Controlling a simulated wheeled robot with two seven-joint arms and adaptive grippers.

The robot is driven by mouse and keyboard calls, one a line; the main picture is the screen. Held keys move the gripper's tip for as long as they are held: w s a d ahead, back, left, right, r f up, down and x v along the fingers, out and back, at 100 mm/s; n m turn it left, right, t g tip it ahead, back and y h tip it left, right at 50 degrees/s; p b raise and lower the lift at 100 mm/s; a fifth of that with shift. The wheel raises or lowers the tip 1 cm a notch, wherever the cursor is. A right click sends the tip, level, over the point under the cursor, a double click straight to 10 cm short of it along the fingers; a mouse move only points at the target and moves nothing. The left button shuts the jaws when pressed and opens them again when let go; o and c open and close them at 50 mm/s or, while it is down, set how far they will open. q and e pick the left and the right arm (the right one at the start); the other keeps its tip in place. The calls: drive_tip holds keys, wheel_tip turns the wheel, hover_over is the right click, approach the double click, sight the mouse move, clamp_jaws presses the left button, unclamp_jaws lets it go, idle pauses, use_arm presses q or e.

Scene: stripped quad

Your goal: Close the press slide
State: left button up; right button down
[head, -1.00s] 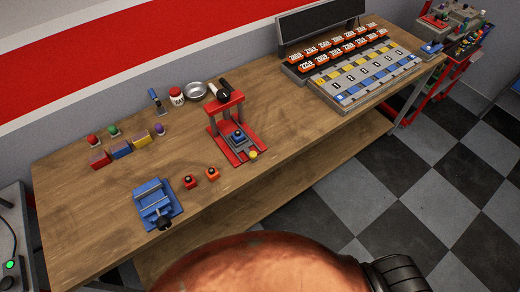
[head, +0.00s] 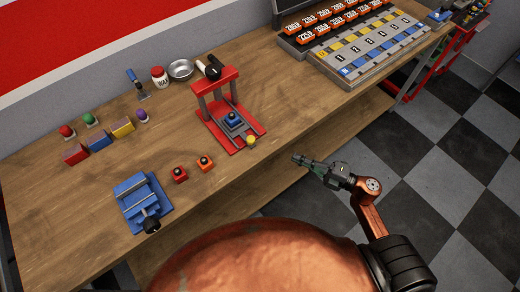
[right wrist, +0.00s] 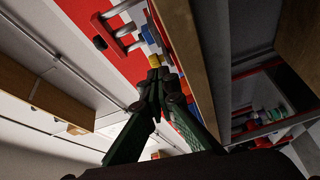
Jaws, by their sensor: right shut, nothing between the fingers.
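The press (head: 212,78) is a red frame with a black-handled top, standing on a red base near the front of the bench. Its grey slide (head: 229,129) carries a blue piece (head: 233,119) and sits out in front of the uprights. A yellow knob (head: 251,140) is at the slide's front end; the knob also shows in the right wrist view (right wrist: 155,61), beyond the fingertips. My right gripper (head: 297,158) is shut and empty, in front of the bench edge, to the right of the knob and apart from it. My left gripper is out of view.
A blue vise (head: 139,203) and two red-orange button boxes (head: 179,174) stand left of the press. A labelled rack (head: 375,52) fills the right. The bench between press and rack is clear.

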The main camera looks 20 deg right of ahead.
drive_tip(key=s+a+r+n+g+y, duration=0.2)
drive_tip(key=s+a+r+n, duration=0.1)
drive_tip(key=a+n, duration=0.1)
drive_tip(key=x, duration=0.4)
drive_tip(key=w+d+x, duration=0.1)
drive_tip(key=x, duration=0.3)
drive_tip(key=w+x, duration=0.1)
drive_tip(key=x, duration=0.2)
drive_tip(key=shift+w+f, duration=0.3)
drive_tip(key=shift+w, duration=0.05)
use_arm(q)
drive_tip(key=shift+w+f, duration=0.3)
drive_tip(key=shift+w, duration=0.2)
use_arm(e)
drive_tip(key=shift+w+a, duration=0.1)
drive_tip(key=shift+w, duration=0.3)
